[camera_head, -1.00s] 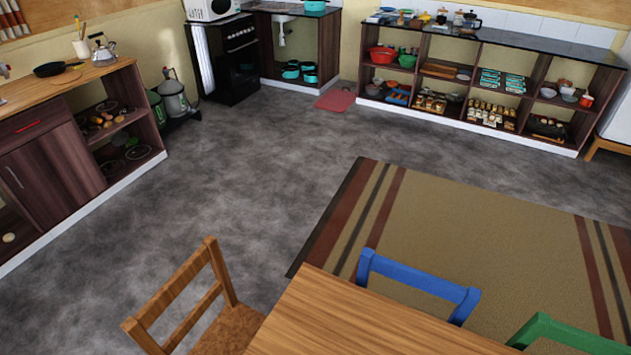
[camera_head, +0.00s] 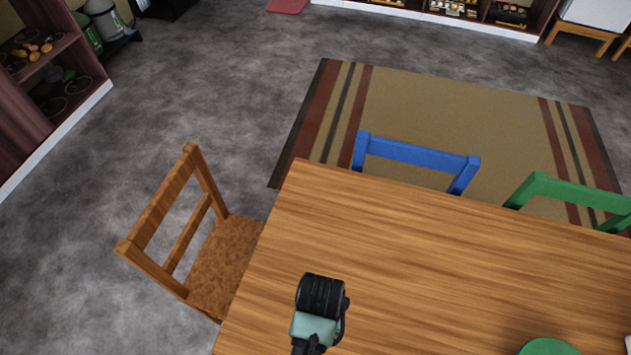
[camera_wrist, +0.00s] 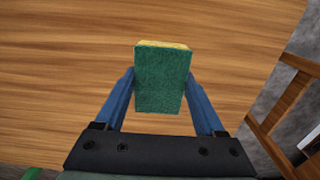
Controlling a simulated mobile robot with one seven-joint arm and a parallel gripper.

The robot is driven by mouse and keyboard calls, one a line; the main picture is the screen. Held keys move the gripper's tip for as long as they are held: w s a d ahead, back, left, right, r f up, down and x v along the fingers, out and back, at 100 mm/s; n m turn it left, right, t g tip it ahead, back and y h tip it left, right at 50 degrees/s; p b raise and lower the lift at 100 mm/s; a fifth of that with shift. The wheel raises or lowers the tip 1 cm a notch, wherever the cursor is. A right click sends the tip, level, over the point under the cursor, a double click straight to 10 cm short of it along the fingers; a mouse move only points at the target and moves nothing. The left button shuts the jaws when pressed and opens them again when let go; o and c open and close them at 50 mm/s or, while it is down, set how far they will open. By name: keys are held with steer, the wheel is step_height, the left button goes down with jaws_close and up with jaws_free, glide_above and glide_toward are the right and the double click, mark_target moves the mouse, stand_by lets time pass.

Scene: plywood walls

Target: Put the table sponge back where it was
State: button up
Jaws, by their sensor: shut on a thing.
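The sponge (camera_wrist: 160,85) shows in the wrist view as a green scouring face with a yellow layer along its top edge. My gripper (camera_wrist: 162,78) is shut on it, with one blue finger against each side. The wooden table top (camera_wrist: 60,60) lies behind the sponge in that view. I cannot tell whether the sponge touches the table or is held above it. In the head view the table (camera_head: 400,250) fills the lower right, and part of my arm shows over its near left side. The sponge cannot be seen in the head view.
A brown wooden chair (camera_head: 222,265) stands at the table's left end. A blue chair (camera_head: 420,155) and a green chair (camera_head: 570,193) stand along the far side. A green round thing (camera_head: 548,347) is at the bottom edge, on the right. The table's middle is clear.

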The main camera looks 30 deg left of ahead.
steer(key=shift+f, duration=2.55)
steer(key=shift+f, duration=0.1)
steer(key=o, duration=1.3)
